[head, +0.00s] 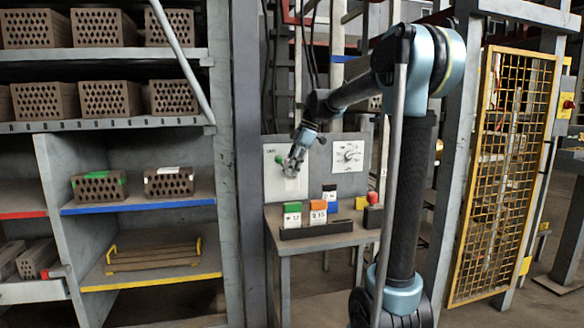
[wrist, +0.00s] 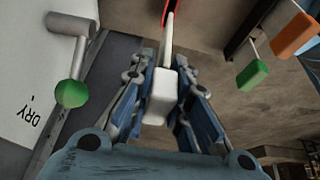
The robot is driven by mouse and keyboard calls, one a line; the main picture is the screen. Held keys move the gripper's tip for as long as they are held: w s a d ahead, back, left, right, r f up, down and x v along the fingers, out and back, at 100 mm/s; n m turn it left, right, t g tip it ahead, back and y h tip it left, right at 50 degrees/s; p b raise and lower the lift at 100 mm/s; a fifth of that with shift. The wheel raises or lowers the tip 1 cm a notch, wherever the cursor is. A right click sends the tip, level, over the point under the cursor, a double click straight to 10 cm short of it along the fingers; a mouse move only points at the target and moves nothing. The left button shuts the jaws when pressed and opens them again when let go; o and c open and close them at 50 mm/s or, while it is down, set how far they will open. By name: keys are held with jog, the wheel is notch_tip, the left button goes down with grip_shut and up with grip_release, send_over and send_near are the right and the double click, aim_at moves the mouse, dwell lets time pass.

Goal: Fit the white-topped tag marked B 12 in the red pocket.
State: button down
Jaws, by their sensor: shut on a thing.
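My gripper (wrist: 160,100) is shut on a tag with a white block top (wrist: 160,98); the tag's thin plate points away from the fingers. Beyond the plate's far end is a narrow red-edged thing (wrist: 170,14), probably the red pocket, cut by the top of the wrist view. I cannot tell whether the plate touches or enters it. The tag's marking is not visible. In the head view my gripper (head: 295,162) is in front of the grey panel, above the bench's left part. The held tag and the red pocket cannot be made out clearly there.
A green-knobbed lever (wrist: 72,92) on the panel is close left of my gripper. A red button (head: 372,198) is right. Brick shelves (head: 140,208) stand left.

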aim_at(292, 181)
jog(key=shift+f, duration=2)
jog(key=shift+s+f, duration=0.1)
jog(key=shift+f, duration=0.4)
jog(key=shift+f, duration=2.7)
jog(key=c, duration=1.4)
grip_release()
jog(key=shift+c, duration=0.2)
jog(key=shift+r, duration=0.1)
jog(key=v, duration=1.1)
jog(key=shift+d+r, duration=0.2)
jog(key=shift+r, duration=0.15)
